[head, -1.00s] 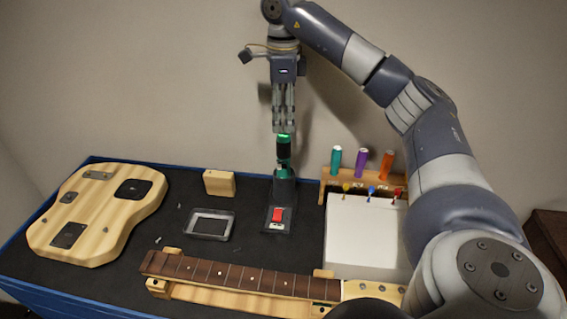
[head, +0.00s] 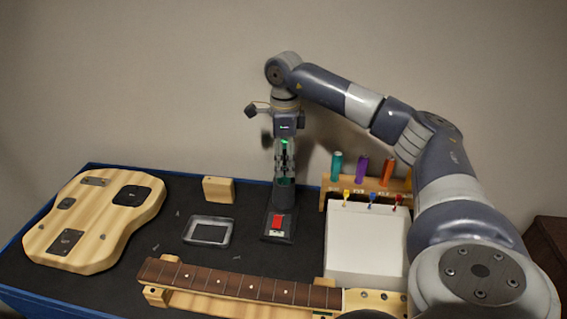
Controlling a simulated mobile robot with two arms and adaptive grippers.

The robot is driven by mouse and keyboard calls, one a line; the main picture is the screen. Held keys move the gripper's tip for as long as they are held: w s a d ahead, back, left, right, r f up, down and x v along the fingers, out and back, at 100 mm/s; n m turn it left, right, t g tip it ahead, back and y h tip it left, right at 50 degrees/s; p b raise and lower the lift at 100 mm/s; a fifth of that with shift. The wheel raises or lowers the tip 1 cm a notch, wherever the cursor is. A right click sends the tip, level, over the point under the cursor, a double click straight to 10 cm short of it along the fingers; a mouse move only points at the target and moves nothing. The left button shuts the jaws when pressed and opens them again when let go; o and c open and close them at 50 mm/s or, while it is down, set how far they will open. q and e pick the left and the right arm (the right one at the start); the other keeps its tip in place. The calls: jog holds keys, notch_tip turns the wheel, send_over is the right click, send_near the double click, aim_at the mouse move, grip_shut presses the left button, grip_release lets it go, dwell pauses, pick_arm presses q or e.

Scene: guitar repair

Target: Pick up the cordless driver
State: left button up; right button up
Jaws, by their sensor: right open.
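The cordless driver (head: 284,147), dark with green at its top, stands upright in a dark holder (head: 280,222) with a red block on its front, in the middle of the dark bench mat. My right gripper (head: 285,174) points straight down over it. Its fingers are open and reach down along the driver's sides, with the driver between them. The fingers hide much of the driver, and I cannot tell whether they touch it. My left gripper is not in view.
A guitar body (head: 92,222) lies at left. A wooden block (head: 218,189) and a grey tray (head: 208,231) are left of the holder. A guitar neck (head: 240,284) lies in front. A white box (head: 367,240) and a rack (head: 330,186) of coloured-handled tools stand close at right.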

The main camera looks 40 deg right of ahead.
jog(key=shift+f, duration=0.65)
grip_shut()
jog(key=shift+r, duration=0.2)
